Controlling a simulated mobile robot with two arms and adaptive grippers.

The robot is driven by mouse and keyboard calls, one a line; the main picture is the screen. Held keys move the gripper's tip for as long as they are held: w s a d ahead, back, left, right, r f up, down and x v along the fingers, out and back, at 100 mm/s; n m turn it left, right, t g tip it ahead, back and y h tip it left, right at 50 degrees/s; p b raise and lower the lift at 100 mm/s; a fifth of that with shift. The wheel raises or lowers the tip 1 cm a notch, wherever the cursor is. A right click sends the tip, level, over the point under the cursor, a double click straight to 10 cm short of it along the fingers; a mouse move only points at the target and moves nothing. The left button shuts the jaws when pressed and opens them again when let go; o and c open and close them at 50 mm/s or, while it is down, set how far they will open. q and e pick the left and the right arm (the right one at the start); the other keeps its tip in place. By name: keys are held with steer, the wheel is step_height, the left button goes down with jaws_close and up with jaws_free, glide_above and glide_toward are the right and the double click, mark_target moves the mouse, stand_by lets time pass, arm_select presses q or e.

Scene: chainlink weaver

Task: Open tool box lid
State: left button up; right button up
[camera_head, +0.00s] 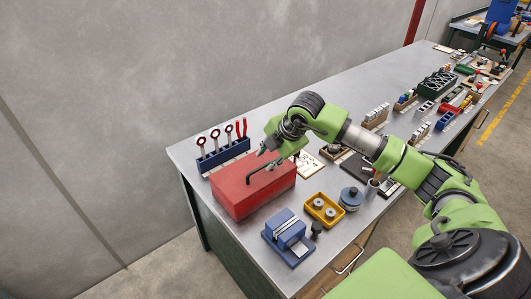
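The red tool box (238,196) stands near the left end of the metal workbench, and its lid looks shut. A dark bent handle (255,172) rises from the top of the lid. My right gripper (266,149) is just above the back part of the lid, close to the handle. I cannot tell whether it touches the handle or whether its fingers are open or shut, because it is small here. My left gripper is not in view.
A blue rack (222,155) with several hand tools stands behind the box. A blue vise (288,238), a yellow tray (323,210) and a round blue container (350,198) are in front and to the right. The workbench (370,85) continues rightward with many small parts.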

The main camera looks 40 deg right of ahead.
mark_target(261, 168)
steer(key=b+x, duration=0.1)
steer(key=x, duration=0.1)
steer(key=b+x, duration=0.2)
steer(key=x, duration=0.1)
steer(key=b+x, duration=0.1)
steer(key=x, duration=0.1)
steer(key=shift+d+f+b, duration=0.4)
steer(key=shift+w+f+b, duration=0.4)
steer(key=shift+f+b, duration=0.1)
steer(key=shift+r, duration=0.1)
jaws_close()
